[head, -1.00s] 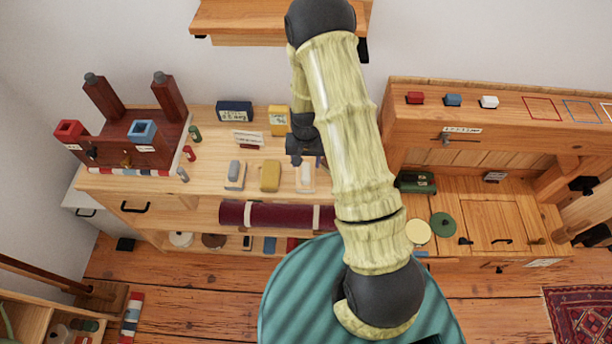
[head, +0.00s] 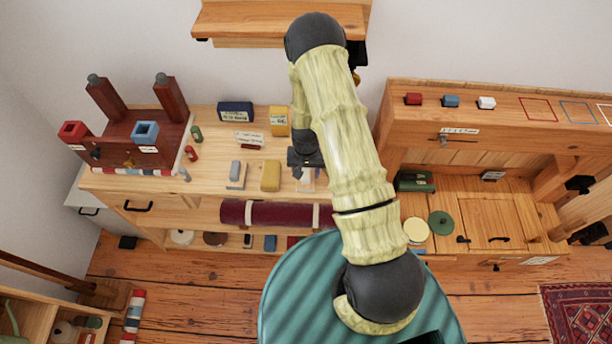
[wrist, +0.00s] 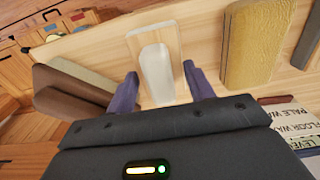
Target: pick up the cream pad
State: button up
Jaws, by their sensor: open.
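The cream pad (wrist: 156,74) is a pale, rounded block on a light wooden board (wrist: 172,33) in the wrist view. In the head view the pad (head: 307,175) shows only in part, because my gripper (head: 306,162) hides its far end. My gripper is open, with one dark finger to each side of the pad in the wrist view (wrist: 160,72). Gaps show between the pad and both fingers, so it does not appear held. I cannot tell the exact height of the fingertips over the board.
A yellow block (head: 271,176) and a grey block (head: 236,173) stand to the left on the bench top (head: 210,183). A dark red roll (head: 270,213) lies below the bench's front edge.

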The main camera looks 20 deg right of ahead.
aim_at(306, 171)
jog(key=shift+c, duration=0.4)
jog(key=c, duration=1)
jog(key=shift+c, duration=0.2)
jog(key=shift+r, duration=0.15)
notch_tip(306, 171, up, 10)
jog(key=shift+f+b, duration=0.1)
jog(key=shift+b, duration=1.05)
jog(key=o, duration=0.5)
jog(key=shift+c, duration=0.2)
jog(key=c, duration=0.3)
